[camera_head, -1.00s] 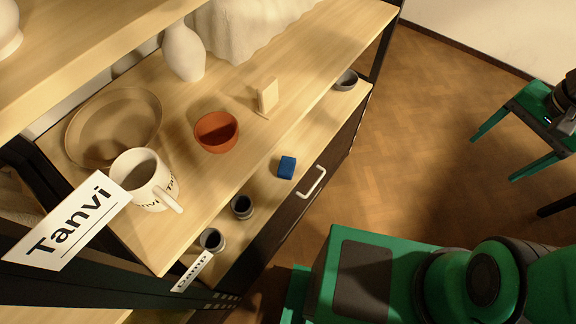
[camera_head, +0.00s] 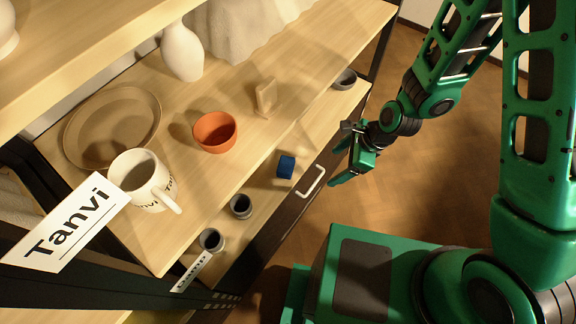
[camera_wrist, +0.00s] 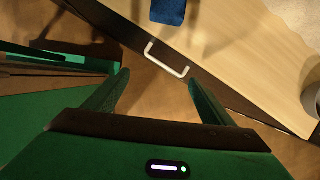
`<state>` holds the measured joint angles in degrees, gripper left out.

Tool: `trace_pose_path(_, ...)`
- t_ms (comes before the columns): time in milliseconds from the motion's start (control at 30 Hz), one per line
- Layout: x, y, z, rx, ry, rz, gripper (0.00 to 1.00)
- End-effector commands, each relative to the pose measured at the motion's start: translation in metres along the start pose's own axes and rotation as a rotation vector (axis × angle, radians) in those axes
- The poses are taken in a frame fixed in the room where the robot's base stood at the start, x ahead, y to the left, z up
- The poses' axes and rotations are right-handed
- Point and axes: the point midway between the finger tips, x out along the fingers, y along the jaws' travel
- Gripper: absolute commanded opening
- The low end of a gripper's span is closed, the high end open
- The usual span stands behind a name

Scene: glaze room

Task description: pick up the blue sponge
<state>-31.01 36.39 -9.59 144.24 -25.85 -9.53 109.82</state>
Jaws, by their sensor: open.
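The blue sponge (camera_head: 286,166) is a small dark blue block on the lower wooden shelf, near its front edge. It also shows at the top edge of the wrist view (camera_wrist: 168,11), partly cut off. My gripper (camera_head: 337,165) is open and empty, to the right of the sponge and apart from it, out in front of the drawer. In the wrist view its two green fingers (camera_wrist: 160,82) are spread wide, with the white drawer handle and the sponge beyond them.
A white drawer handle (camera_head: 312,182) sticks out below the sponge. Two dark-mouthed cups (camera_head: 241,206) stand to its left, and a grey bowl (camera_head: 345,79) beyond it. The upper shelf holds an orange bowl (camera_head: 215,132), a mug (camera_head: 143,181), a plate (camera_head: 112,128) and a vase (camera_head: 182,52).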

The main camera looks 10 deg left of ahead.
Motion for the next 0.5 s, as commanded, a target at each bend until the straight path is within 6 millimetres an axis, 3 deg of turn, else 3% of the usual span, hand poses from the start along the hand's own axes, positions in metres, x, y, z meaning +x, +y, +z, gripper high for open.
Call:
trace_pose_path(167,0.01,0.004,0.012,0.024,-0.008,0.004,0.77)
trace_pose_path(500,0.031,0.002,0.065,0.019,-0.008,0.003,0.77)
